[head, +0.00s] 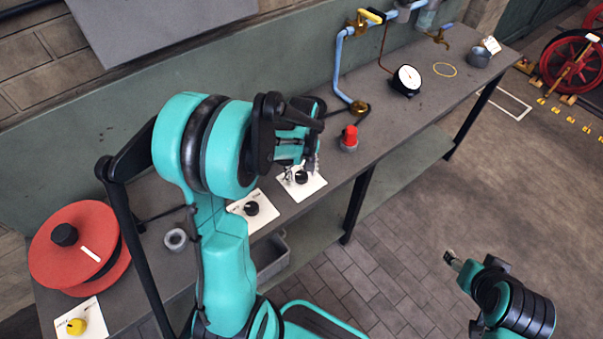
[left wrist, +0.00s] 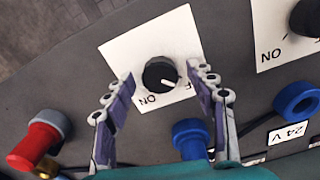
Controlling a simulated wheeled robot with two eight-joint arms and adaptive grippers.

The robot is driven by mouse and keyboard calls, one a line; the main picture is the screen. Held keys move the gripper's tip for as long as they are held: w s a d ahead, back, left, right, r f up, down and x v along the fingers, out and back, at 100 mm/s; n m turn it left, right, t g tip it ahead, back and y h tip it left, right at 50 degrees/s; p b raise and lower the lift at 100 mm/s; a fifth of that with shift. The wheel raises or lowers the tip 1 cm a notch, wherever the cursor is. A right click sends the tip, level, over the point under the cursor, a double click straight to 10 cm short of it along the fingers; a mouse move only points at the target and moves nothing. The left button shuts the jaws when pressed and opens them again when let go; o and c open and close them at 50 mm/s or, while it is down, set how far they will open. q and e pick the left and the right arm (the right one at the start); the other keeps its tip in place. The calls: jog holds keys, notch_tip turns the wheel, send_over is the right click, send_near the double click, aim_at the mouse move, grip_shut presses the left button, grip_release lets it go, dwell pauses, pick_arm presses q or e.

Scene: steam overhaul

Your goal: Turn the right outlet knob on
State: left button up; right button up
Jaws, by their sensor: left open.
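A black outlet knob (head: 301,177) sits on a white plate (head: 315,186) near the bench's front edge. In the left wrist view the same knob (left wrist: 161,74) is large, with a white pointer line toward the lower right, near partly hidden OFF lettering. ON is printed beside it. A second black knob (head: 252,208) is on a plate to its left in the head view. My left gripper (head: 302,170) is open, its fingertips on either side of the right knob; contact is unclear. My right gripper (head: 452,258) is off the bench at lower right, its opening unclear.
A red-capped fitting (head: 349,135) stands just right of the knob plate. Farther along the bench (head: 440,105) are a round gauge (head: 406,80) and a blue pipe (head: 340,65). A red reel (head: 78,245) lies at left. In the wrist view, blue sockets (left wrist: 297,99) flank the plates.

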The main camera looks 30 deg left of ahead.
pick_arm(q)
jog(key=c, duration=1.2)
jog(key=shift+o, duration=0.2)
jog(key=shift+m, duration=0.3)
jog(key=m, duration=0.3)
jog(key=shift+m, duration=0.3)
jog(key=m, duration=0.4)
jog(key=shift+b, duration=0.35)
jog(key=m, duration=0.5)
jog(key=shift+m, duration=2.3)
